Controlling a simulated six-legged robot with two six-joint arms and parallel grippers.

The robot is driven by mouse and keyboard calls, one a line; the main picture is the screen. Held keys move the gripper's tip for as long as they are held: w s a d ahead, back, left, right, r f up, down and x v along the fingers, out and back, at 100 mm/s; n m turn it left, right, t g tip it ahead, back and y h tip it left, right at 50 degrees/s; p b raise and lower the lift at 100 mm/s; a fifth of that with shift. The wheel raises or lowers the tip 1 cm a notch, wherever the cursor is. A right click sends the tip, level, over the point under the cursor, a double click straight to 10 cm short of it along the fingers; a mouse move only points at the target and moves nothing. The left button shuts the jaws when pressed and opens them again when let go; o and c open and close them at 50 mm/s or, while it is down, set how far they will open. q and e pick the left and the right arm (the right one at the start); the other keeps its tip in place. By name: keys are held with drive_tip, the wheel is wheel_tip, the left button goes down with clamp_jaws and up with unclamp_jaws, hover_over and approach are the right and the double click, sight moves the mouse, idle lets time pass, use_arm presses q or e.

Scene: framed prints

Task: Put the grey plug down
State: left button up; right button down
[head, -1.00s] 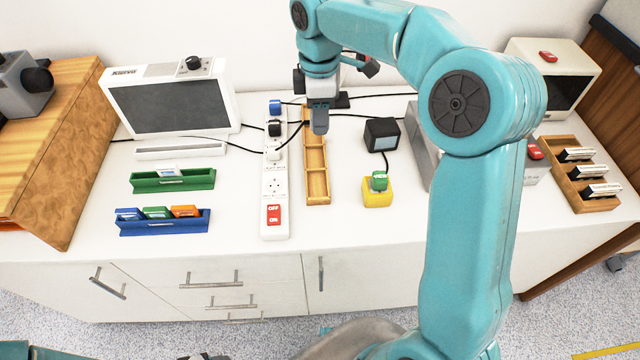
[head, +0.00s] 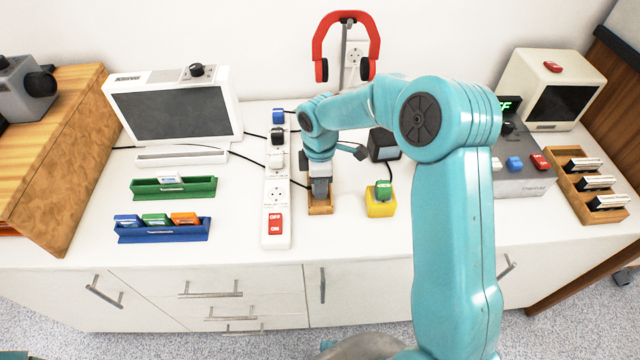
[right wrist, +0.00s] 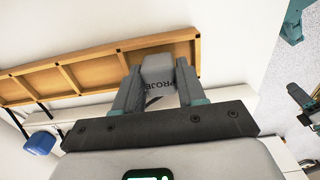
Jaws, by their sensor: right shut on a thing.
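My right gripper (head: 320,192) is shut on the grey plug (right wrist: 157,70), which shows between the two fingers in the right wrist view with dark lettering on its face. In the head view the plug is hard to tell from the fingers. The gripper points down at the front end of the narrow wooden tray (head: 320,209). The tray's several compartments show in the right wrist view (right wrist: 62,70). I cannot tell whether the plug touches the tray floor. My left gripper is not in view.
Left of the tray lies a white power strip (head: 277,198) with blue, black and white plugs and a red switch. Green and blue racks (head: 160,234) stand left. Cables run behind.

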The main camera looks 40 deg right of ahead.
drive_tip(key=shift+f, duration=0.55)
drive_tip(key=c, duration=0.9)
unclamp_jaws()
drive_tip(key=shift+f, duration=0.15)
wheel_tip(320, 180, up, 12)
drive_tip(key=shift+r+p, duration=0.25)
drive_tip(key=shift+p, duration=0.1)
